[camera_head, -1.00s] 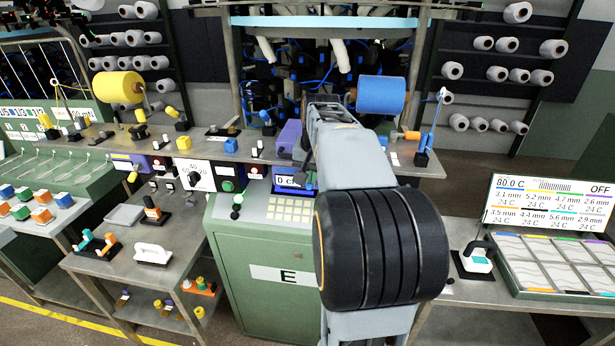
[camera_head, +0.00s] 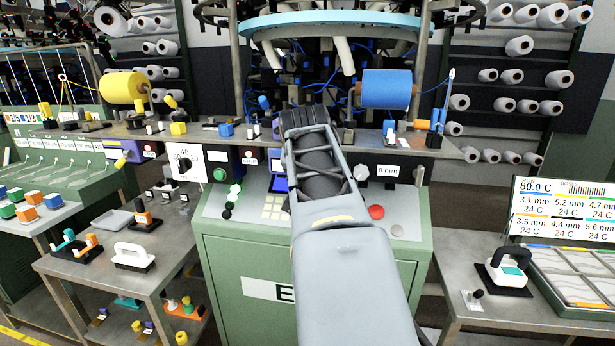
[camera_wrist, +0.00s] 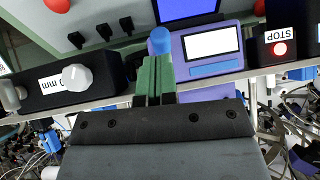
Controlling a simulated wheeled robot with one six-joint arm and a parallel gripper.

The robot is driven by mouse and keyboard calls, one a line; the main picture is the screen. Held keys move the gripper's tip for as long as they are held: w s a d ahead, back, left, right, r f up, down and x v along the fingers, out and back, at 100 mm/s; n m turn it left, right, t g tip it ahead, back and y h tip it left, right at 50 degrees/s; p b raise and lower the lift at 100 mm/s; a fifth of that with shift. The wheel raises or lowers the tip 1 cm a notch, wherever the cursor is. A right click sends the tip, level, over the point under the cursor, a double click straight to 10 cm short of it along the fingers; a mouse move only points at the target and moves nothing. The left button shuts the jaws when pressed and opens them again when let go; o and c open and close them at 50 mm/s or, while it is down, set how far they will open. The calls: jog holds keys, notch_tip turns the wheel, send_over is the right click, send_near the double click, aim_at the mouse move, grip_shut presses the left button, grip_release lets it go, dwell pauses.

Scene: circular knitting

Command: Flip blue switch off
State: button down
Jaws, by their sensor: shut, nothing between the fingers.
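A blue round-topped knob (camera_wrist: 160,41), which looks like the blue switch, stands at the end of a purple box (camera_wrist: 215,49) with a lit white display in the wrist view. My gripper (camera_wrist: 154,62) is shut and empty, its green fingertips right at the knob and overlapping its lower edge. I cannot tell whether they touch. The switch's on or off position is not clear. In the head view my arm hides this knob and my fingers.
A white knob (camera_wrist: 77,77) on a black box lies left of the fingers in the wrist view. A STOP box (camera_wrist: 280,47) with a red button lies right. A blue spool (camera_head: 386,89) hangs above the shelf. A red button (camera_head: 376,212) is on the green cabinet.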

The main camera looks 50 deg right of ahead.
jog(key=f+t+h+b, duration=0.1)
jog(key=b, duration=0.2)
jog(key=shift+a+f+b, duration=0.15)
jog(key=shift+b, duration=0.15)
jog(key=shift+b, duration=0.3)
jog(key=d+r+p+v, duration=0.1)
jog(key=p+v, duration=0.2)
jog(key=v, duration=1)
jog(key=shift+s+r, duration=0.2)
jog(key=shift+r, duration=0.25)
jog(key=shift+d+r, duration=0.1)
